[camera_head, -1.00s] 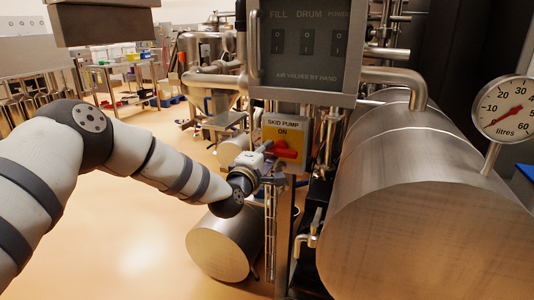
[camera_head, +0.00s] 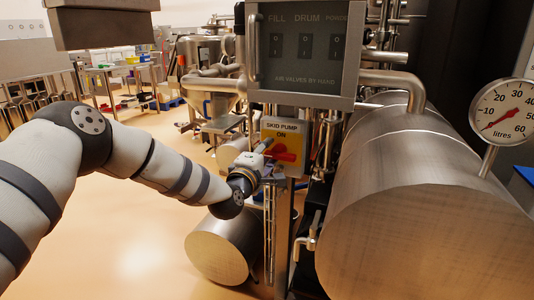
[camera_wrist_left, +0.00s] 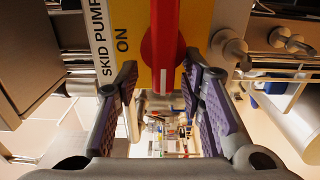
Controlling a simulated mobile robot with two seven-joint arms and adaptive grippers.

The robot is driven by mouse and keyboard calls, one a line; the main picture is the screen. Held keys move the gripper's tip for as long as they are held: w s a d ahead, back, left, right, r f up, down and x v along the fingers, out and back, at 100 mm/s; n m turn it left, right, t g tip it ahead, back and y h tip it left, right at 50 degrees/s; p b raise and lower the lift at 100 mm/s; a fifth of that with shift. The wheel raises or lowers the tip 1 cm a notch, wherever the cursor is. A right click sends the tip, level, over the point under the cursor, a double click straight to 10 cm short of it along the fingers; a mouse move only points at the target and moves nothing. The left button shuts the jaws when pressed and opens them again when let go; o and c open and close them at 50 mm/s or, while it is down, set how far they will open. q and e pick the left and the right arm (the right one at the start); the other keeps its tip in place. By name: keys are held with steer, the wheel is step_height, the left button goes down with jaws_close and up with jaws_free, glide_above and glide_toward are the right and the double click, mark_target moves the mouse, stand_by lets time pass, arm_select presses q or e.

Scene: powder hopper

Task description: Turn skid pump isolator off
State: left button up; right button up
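The skid pump isolator is a yellow plate (camera_head: 294,139) marked SKID PUMP and ON, with a red rotary handle (camera_head: 284,153). It sits below the grey valve panel. In the left wrist view the red handle (camera_wrist_left: 165,48) runs along the reading direction of the lettering, in front of the yellow plate (camera_wrist_left: 198,22). My left gripper (camera_head: 270,150) is at the isolator's left side and hides part of it. In the left wrist view its purple-padded fingers (camera_wrist_left: 160,92) are apart. The handle's end lies between them, without clear contact on either side. My right gripper is out of view.
The valve panel (camera_head: 306,86) with three switches hangs just above the isolator. A large steel drum (camera_head: 415,210) and a litres dial (camera_head: 502,111) stand at the right. A smaller steel cylinder (camera_head: 222,248) lies below my left gripper. Open floor (camera_head: 130,235) is at the left.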

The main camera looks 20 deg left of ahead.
arm_select(q)
steer(key=s, duration=1.2)
steer(key=shift+a, duration=0.2)
